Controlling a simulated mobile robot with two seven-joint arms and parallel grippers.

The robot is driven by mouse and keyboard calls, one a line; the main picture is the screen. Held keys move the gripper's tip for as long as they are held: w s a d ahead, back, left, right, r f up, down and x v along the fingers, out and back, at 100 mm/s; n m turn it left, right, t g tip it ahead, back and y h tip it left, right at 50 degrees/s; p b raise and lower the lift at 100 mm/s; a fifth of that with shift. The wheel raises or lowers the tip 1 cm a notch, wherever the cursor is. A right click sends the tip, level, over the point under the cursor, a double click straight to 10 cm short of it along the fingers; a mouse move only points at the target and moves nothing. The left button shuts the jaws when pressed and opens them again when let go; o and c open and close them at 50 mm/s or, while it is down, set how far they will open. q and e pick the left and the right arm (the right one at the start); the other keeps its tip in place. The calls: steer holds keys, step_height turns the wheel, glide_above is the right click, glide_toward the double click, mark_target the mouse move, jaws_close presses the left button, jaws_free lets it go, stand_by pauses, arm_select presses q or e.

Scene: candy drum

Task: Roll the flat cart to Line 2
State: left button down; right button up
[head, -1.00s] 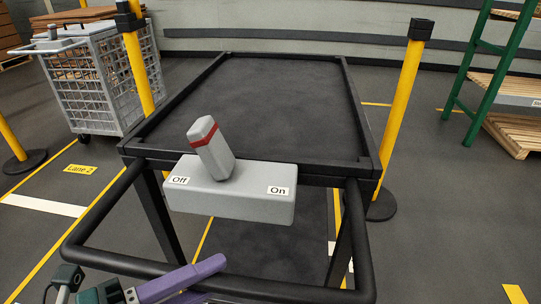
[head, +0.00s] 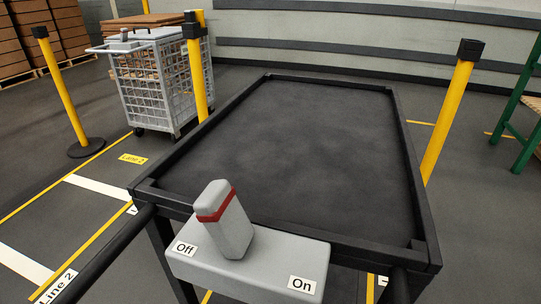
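The flat cart (head: 325,140) is black with a raised rim and an empty deck, and fills the middle of the head view. A grey box on its near edge (head: 248,268) carries "Off" and "On" labels and a grey lever (head: 225,220) with a red band, leaning toward "Off". The cart's black handle (head: 115,248) runs out of view at the bottom. A white "Line 2" label (head: 55,288) lies on the floor at the lower left, beside yellow floor lines. Neither gripper shows, so their contact with the handle is hidden.
A yellow post (head: 199,80) stands by the cart's left side, another (head: 447,118) by its right. A third post (head: 60,90) is at far left. A grey wire trolley (head: 160,80) stands behind left, near a yellow floor label (head: 133,158). Green-framed shelving (head: 530,110) is at far right.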

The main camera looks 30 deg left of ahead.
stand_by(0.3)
arm_select(q)
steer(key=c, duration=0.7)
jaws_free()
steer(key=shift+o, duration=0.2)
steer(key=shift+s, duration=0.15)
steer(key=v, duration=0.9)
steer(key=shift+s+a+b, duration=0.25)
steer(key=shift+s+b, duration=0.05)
steer(key=shift+b, duration=0.05)
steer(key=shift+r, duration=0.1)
